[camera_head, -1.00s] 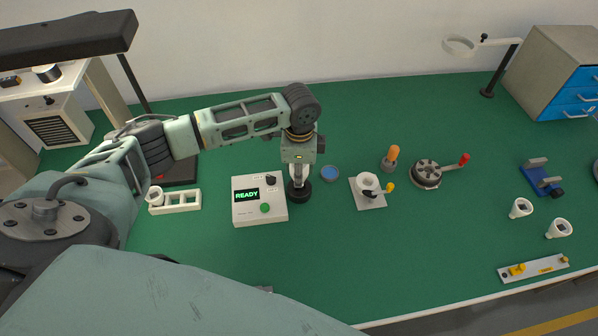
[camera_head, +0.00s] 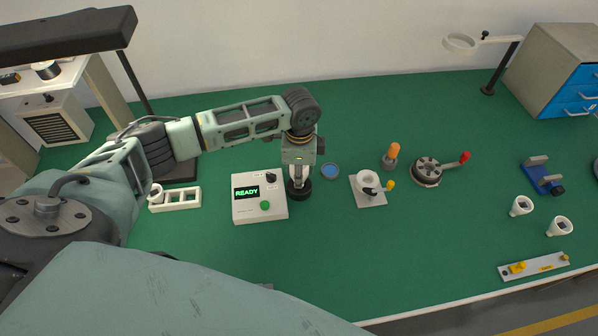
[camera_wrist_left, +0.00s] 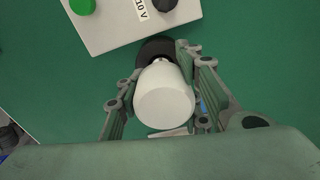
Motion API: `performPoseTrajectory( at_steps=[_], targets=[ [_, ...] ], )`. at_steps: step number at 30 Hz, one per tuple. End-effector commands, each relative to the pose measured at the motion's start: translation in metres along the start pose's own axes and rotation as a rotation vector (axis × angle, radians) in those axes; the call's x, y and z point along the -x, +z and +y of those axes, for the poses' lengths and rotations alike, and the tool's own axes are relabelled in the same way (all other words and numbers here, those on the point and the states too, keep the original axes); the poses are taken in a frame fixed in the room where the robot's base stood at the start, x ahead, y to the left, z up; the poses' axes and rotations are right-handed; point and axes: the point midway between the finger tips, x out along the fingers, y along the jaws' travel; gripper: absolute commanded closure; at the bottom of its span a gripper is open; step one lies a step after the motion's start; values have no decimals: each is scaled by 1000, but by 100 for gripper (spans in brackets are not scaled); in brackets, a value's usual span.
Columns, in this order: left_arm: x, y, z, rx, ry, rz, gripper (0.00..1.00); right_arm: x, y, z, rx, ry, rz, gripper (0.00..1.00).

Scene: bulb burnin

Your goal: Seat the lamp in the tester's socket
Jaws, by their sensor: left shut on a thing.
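The tester (camera_head: 260,198) is a white box with a lit READY display, a green button and a black knob; its edge also shows in the left wrist view (camera_wrist_left: 110,25). The black round socket (camera_head: 300,195) sits at its right side. My left gripper (camera_head: 300,178) points down over the socket. In the left wrist view my left gripper (camera_wrist_left: 165,95) is shut on the white lamp (camera_wrist_left: 164,98), a finger on each side. The lamp is right over the black socket (camera_wrist_left: 155,48); its lower end is hidden, so I cannot tell how deep it sits. My right gripper is not in view.
A white rack (camera_head: 180,199) holds a lamp at its left end. A blue dish (camera_head: 330,171), a plate with a white ring (camera_head: 368,190), an orange-handled tool (camera_head: 391,156) and a crank disc (camera_head: 427,171) stand to the right. Two white lamps (camera_head: 521,206) lie farther right. The front middle is clear.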

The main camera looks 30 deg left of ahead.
Motion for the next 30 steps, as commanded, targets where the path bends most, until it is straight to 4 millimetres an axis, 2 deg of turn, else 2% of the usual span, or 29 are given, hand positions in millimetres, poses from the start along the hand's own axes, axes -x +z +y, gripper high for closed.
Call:
performPoseTrajectory(
  at_steps=[30],
  targets=[
    [-8,0,0,-1,0,1,93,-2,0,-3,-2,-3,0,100]
  ],
)
